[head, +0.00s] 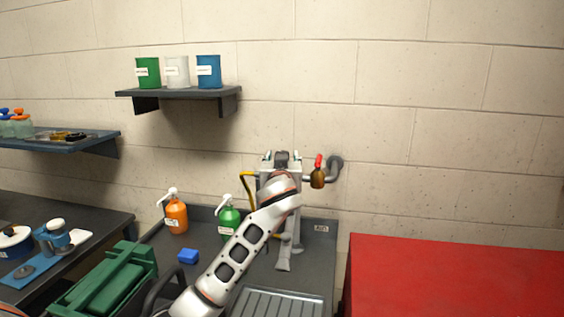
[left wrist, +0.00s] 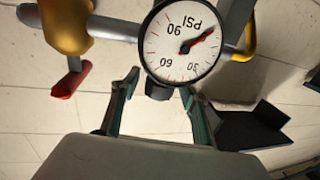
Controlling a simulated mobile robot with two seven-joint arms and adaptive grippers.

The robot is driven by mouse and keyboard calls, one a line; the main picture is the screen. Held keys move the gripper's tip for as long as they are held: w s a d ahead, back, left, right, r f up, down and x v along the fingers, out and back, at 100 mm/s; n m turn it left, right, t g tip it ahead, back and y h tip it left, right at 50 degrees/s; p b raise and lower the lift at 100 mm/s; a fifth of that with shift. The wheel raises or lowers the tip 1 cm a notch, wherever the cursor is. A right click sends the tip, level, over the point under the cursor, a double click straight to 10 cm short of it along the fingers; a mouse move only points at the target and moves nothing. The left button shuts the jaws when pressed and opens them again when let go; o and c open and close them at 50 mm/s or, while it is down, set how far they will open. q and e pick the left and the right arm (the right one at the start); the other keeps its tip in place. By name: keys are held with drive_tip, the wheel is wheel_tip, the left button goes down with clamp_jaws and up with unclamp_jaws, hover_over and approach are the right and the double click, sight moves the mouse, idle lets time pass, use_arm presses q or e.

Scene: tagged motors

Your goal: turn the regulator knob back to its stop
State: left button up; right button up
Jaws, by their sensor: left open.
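The regulator is mounted by the wall at the back of the grey bench in the head view. Its dark knob (head: 281,158) stands at the top, and the knob also shows in the left wrist view (left wrist: 158,91), partly hidden by the gauge. The round white PSI gauge (left wrist: 181,42) appears upside down there, with a red-tipped needle. My left gripper (head: 281,156) is open, its fingers on either side of the knob. In the left wrist view its fingertips (left wrist: 160,82) have visible gaps to the knob. My arm hides much of the regulator body. My right gripper is not in view.
A brass bowl (left wrist: 65,24) and red valve handle (left wrist: 71,80) sit beside the gauge; a yellow hose (head: 246,187) runs on the other side. Orange (head: 176,216) and green (head: 229,218) pump bottles stand nearby. A red cabinet (head: 450,275) is at right.

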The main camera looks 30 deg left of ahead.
use_arm(q)
drive_tip(key=v, duration=1.2)
drive_tip(key=shift+w+r, duration=0.1)
drive_tip(key=shift+w, duration=0.05)
